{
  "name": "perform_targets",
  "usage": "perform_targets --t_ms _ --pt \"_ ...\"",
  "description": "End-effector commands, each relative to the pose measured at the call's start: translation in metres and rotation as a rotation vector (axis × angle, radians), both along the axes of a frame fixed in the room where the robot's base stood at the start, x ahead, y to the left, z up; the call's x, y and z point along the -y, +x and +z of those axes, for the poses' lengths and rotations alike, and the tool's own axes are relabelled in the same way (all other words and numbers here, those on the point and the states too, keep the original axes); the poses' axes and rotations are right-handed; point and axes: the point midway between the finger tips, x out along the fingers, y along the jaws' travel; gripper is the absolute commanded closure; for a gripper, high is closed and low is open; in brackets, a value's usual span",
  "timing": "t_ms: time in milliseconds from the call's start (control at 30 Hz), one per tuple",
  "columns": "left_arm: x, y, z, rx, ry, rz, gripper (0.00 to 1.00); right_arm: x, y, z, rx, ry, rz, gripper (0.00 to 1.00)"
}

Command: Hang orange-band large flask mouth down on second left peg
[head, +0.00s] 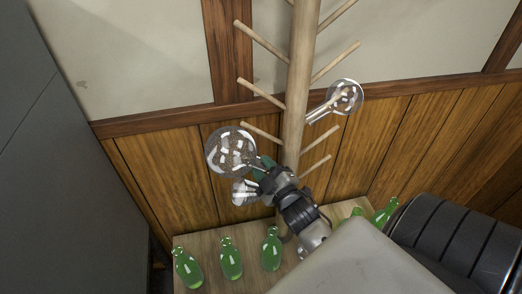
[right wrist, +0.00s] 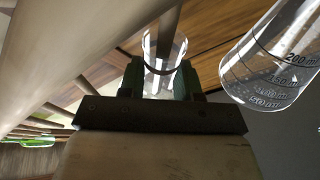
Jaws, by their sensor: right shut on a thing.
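My right gripper (head: 264,170) is shut on the neck of a large clear round flask (head: 232,152). The flask's bulb is to the upper left of the fingers, beside the lower left pegs of the wooden rack (head: 297,80). In the right wrist view the glass neck (right wrist: 165,55) is between the dark green fingers (right wrist: 160,85). A bar lines up with the neck there; I cannot tell if it is inside or behind. No orange band can be made out. My left gripper is not in view.
A graduated conical flask (head: 243,192) is just below the held flask; it also shows at the right wrist view's right (right wrist: 275,60). Another round flask (head: 345,96) is on the rack's right side. Several green bottles (head: 231,258) stand on the wooden base. Upper left pegs (head: 262,43) are bare.

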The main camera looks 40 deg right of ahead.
Motion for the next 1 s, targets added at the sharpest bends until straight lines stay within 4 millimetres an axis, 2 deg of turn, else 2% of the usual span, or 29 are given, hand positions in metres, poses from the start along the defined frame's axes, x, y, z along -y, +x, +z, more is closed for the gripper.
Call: perform_targets --t_ms 400,1000 --pt "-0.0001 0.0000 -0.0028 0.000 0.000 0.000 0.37 0.0080 -0.0035 -0.0065 0.002 -0.001 0.001 0.98" --pt "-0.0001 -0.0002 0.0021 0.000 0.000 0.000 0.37 0.0078 -0.0036 -0.0061 0.003 0.000 0.000 0.98"
